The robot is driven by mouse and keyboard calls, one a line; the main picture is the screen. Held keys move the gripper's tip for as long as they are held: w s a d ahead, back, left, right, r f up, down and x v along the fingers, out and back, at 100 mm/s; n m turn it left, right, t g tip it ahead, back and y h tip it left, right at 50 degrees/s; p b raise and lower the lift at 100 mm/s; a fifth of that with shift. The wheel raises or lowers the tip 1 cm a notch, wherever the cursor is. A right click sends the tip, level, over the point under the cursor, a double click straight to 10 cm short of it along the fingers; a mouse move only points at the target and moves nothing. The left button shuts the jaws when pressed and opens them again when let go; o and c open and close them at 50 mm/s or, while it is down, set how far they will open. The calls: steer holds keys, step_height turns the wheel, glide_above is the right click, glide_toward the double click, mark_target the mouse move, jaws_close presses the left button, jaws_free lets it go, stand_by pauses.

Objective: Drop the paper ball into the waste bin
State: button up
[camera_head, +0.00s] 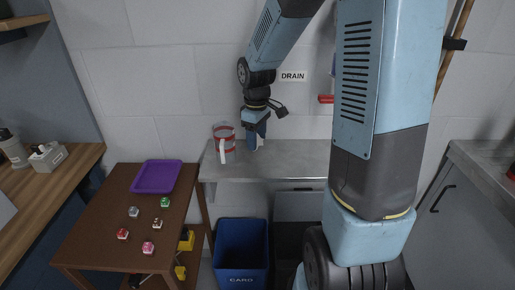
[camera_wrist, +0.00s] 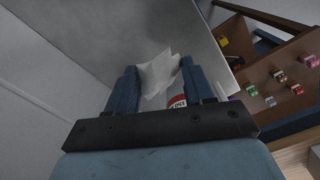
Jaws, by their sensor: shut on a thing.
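In the head view the paper ball is mostly hidden by the fingers. Whether it touches the counter I cannot tell. A blue bin (camera_head: 240,250) marked CARD stands on the floor below the counter's front. No bin marked as waste shows; my arm hides part of the floor to the right.
The steel counter (camera_head: 290,155) is mostly bare. A brown table (camera_head: 105,225) at left holds a purple tray (camera_head: 157,177) and several small colored blocks. A grey cabinet (camera_head: 460,225) stands at right.

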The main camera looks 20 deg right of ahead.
steer(key=shift+w+d+f, duration=0.15)
steer(key=shift+w+f, duration=0.45)
steer(key=shift+f, duration=0.2)
steer(key=shift+w+d+f, duration=0.1)
steer(key=shift+w+f, duration=0.5)
steer(key=shift+f, duration=1.55)
steer(key=shift+f, duration=0.15)
steer(key=o, duration=1.1)
